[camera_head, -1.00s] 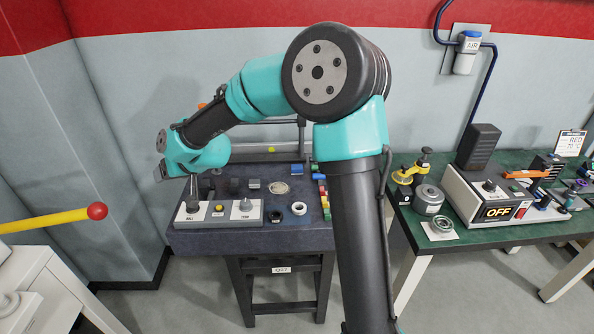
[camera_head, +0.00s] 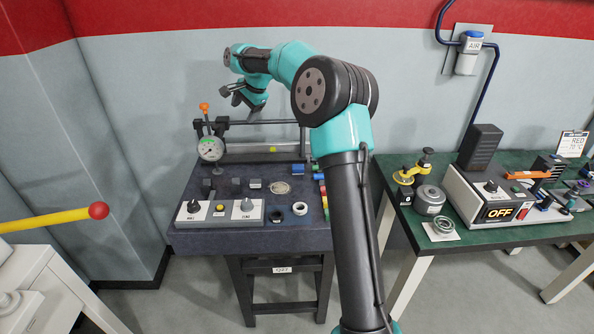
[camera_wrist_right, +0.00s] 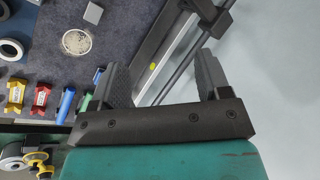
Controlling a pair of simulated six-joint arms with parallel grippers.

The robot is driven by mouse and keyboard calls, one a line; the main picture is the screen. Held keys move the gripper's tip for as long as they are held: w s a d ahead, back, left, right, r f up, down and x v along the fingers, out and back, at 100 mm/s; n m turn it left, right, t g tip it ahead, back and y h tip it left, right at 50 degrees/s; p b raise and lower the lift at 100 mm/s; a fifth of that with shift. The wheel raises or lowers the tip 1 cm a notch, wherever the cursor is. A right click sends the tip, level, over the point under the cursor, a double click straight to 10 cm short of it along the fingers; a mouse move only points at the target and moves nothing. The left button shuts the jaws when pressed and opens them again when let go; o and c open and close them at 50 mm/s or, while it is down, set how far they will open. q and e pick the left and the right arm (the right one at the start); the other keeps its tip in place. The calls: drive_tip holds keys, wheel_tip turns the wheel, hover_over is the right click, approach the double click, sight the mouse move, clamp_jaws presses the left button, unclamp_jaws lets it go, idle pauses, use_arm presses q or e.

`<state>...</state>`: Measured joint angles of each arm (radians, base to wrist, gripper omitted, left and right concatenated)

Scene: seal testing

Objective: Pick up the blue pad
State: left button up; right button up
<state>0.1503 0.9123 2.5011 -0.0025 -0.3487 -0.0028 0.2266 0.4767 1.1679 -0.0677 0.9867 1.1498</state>
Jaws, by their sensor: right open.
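A small blue block (camera_head: 297,169), which looks like the blue pad, lies on the dark table near its back right, beside the coloured row. A longer blue piece (camera_wrist_right: 66,105) lies in that row, beside a green one, in the right wrist view; I cannot tell for sure which one is the pad. My right gripper (camera_head: 242,99) is raised high over the back of the table, left of the blue block. In the right wrist view its jaws (camera_wrist_right: 158,68) are open with nothing between them. The left finger hides part of the table. My left gripper is not in view.
A dial gauge (camera_head: 210,149) with an orange-topped lever and a dark rail (camera_head: 265,122) stand at the table's back left. A control panel (camera_head: 220,213) sits in front. A round dish (camera_head: 279,187) and rings lie mid-table. A green bench (camera_head: 410,235) stands at right.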

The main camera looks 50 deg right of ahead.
drive_tip(key=s+d+f+m+g+h, duration=0.1)
drive_tip(key=s+d+f+m+g, duration=0.25)
drive_tip(key=d+f+m, duration=0.55)
drive_tip(key=m+g, duration=0.1)
drive_tip(key=g, duration=0.1)
hover_over(298, 166)
wheel_tip(298, 166, down, 2)
drive_tip(key=shift+s+a+f+h, duration=0.1)
drive_tip(key=shift+a+f+h, duration=0.05)
drive_tip(key=shift+a+h, duration=0.15)
wheel_tip(298, 166, down, 12)
drive_tip(key=shift+f, duration=0.1)
drive_tip(key=shift+d+f, duration=0.2)
drive_tip(key=shift+f, duration=2.4)
